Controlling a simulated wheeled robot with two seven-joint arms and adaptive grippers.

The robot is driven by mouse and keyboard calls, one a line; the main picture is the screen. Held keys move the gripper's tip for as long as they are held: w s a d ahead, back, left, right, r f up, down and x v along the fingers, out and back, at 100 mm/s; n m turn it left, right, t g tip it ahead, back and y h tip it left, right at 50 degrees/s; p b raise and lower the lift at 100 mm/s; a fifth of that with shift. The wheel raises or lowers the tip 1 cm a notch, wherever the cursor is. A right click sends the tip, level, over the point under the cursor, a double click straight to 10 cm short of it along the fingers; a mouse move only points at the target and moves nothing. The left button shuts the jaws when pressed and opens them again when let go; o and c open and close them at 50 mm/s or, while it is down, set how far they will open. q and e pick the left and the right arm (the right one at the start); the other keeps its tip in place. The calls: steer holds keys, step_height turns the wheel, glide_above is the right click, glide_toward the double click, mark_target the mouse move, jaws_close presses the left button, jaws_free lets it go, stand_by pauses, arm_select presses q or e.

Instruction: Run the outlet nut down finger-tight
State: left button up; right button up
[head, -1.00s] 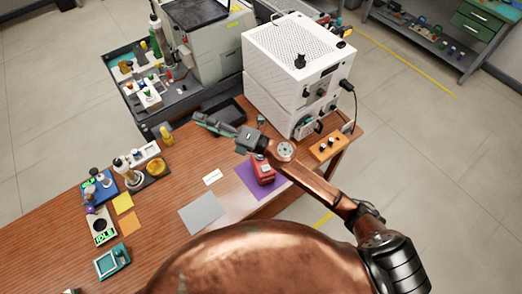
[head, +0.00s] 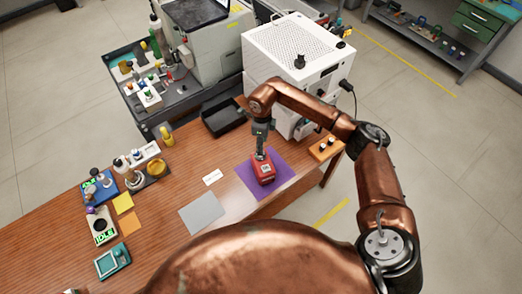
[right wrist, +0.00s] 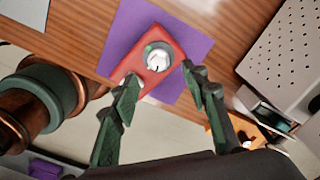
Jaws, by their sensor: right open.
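A red block (head: 264,173) stands on a purple mat (head: 285,163) near the table's right end. In the right wrist view the red block (right wrist: 172,84) has a silver round fitting (right wrist: 158,58) on top, which looks like the outlet nut; I cannot tell how far down it sits. My right gripper (head: 261,155) points down just above the block. In the right wrist view its two fingers (right wrist: 160,72) are spread, one to each side of the block, with nothing between them gripped. The mat is also in that view (right wrist: 122,38). My left gripper is not in view.
An orange block with dark knobs (head: 322,149) is right of the mat. A grey sheet (head: 202,213) and bare wood are to the left.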

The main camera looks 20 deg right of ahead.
step_height(320, 180, down, 5)
steer(key=shift+a, duration=0.1)
steer(key=shift+c, duration=0.6)
jaws_close()
steer(key=shift+m, duration=2.8)
steer(key=shift+a+r, duration=0.1)
